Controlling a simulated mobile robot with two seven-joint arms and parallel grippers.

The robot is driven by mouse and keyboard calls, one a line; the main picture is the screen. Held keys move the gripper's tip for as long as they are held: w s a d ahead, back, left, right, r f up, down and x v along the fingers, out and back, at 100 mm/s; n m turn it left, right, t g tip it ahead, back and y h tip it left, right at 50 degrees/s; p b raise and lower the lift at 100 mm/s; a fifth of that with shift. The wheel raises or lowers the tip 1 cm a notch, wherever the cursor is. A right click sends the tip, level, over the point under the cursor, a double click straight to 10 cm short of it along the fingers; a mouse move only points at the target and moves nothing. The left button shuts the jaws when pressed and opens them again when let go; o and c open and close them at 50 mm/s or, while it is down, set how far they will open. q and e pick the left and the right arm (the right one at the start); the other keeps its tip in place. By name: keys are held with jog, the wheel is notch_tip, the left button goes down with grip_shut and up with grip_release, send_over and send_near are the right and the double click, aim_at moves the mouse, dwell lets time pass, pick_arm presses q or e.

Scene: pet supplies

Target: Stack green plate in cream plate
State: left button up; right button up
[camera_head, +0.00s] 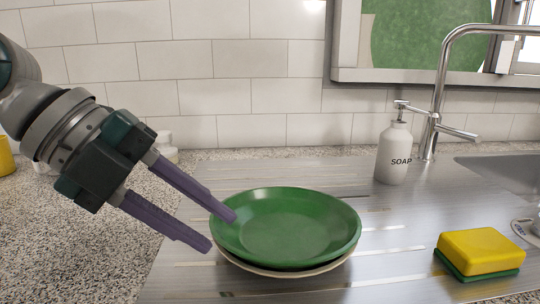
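The green plate (288,228) lies on the cream plate (284,272), right way up, near the middle of the steel drainboard. Only a thin rim of the cream plate shows below the green one; the rest is hidden. My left gripper (224,231) is open, its two purple fingers spread apart at the left edge of the plates. The upper fingertip overlaps the green plate's left rim in the picture; I cannot tell if it touches. The lower fingertip is just left of the rim. My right gripper is not in view.
A white soap dispenser (394,151) and a chrome faucet (436,100) stand behind right. A yellow and green sponge (480,251) lies at the right on the drainboard (385,275). The sink (505,172) is at the far right.

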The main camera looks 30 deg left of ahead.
pick_arm(q)
jog(key=p+v, duration=0.8)
jog(key=v, duration=0.1)
jog(key=s+f+n, duration=0.2)
jog(key=s+d+f+n+g+y, duration=0.1)
jog(key=s+f+n, duration=0.1)
jog(key=f, duration=0.1)
jog(key=s+d+f+n, duration=0.1)
jog(key=s+f+n, duration=0.1)
jog(key=f+n, duration=0.1)
jog(key=shift+s+d+f+g+y, duration=0.1)
jog(key=shift+s+d+g+y, duration=0.05)
jog(key=shift+s+g+y, duration=0.25)
jog(key=s+d+f+n+y, duration=0.2)
jog(key=s+d+n+y, duration=0.1)
jog(key=n, duration=1.3)
jog(key=shift+d+n+g+y, duration=0.3)
jog(key=shift+d+y, duration=0.5)
jog(key=shift+d, duration=0.35)
